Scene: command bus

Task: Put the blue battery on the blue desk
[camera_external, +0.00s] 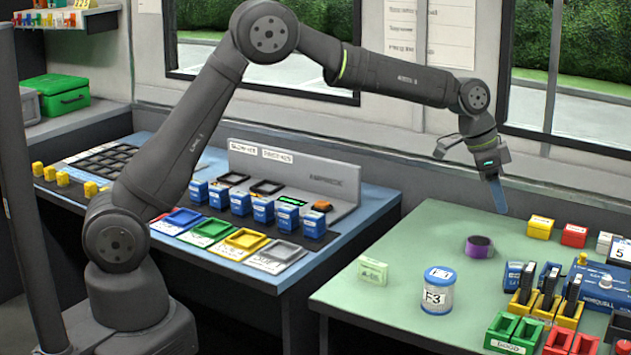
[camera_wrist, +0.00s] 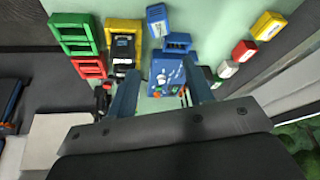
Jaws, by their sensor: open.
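My gripper (camera_external: 497,195) is open and empty, pointing down high above the green desk (camera_external: 420,225). In the wrist view its two fingers (camera_wrist: 161,92) stand apart, with a blue device between and beyond them. A small blue block (camera_external: 515,275), possibly the blue battery, is on the green desk left of the yellow-based holders, below my gripper. A blue block (camera_wrist: 157,18) also shows at the top of the wrist view. The blue desk (camera_external: 385,205) stands to the left and carries a row of several blue battery-like blocks (camera_external: 263,209).
A white-and-blue jar (camera_external: 437,295), a purple roll (camera_external: 479,246) and a pale green block (camera_external: 373,271) are on the green desk. Yellow (camera_external: 540,227) and red (camera_external: 574,235) blocks line its back. Coloured trays (camera_external: 245,239) and a grey panel (camera_external: 300,177) occupy the blue desk.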

